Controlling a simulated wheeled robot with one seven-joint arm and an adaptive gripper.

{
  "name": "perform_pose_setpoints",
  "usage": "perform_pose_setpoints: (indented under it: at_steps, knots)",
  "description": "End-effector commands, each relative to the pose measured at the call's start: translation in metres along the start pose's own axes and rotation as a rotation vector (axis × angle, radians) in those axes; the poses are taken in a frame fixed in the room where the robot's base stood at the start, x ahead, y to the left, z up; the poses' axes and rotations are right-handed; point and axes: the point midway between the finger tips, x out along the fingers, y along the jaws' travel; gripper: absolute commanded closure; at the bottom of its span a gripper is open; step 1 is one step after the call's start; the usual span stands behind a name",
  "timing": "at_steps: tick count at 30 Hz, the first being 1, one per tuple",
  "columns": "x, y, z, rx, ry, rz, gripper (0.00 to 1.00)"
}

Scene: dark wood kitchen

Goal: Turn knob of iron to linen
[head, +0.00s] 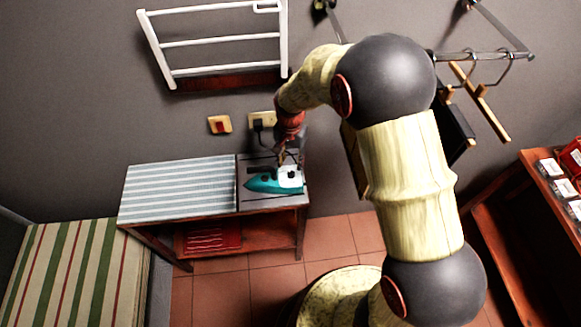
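A small teal and white iron (259,183) sits on the dark right-hand end of a low ironing table, its pointed tip to the left. Its white part (290,181) is at the right. A dark spot shows on top of the iron, but I cannot make out the knob or its setting. My gripper (290,160) reaches down from above, just over the rear of the iron. Its fingers are small and dark, and I cannot tell whether they touch the iron or how far apart they are.
The table's striped pad (180,187) lies left of the iron. A socket with a plug (261,122) and a red switch (220,124) are on the wall behind. A white drying rack (215,42) hangs above. A shelf (520,235) stands at the right.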

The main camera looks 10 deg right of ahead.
Motion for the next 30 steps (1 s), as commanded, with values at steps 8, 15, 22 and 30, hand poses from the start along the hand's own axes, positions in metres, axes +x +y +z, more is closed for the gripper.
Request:
perform_pose_setpoints:
  at_steps: [8,15,22,30]
  knots:
    - [-0.05,0.0,0.0,0.0,0.0,0.0,0.61]
    - [-0.066,0.0,0.001,0.0,-0.002,0.002,0.61]
    - [-0.066,0.0,0.001,0.0,-0.002,0.002,0.61]
    - [-0.066,0.0,0.001,-0.001,-0.002,0.002,0.61]
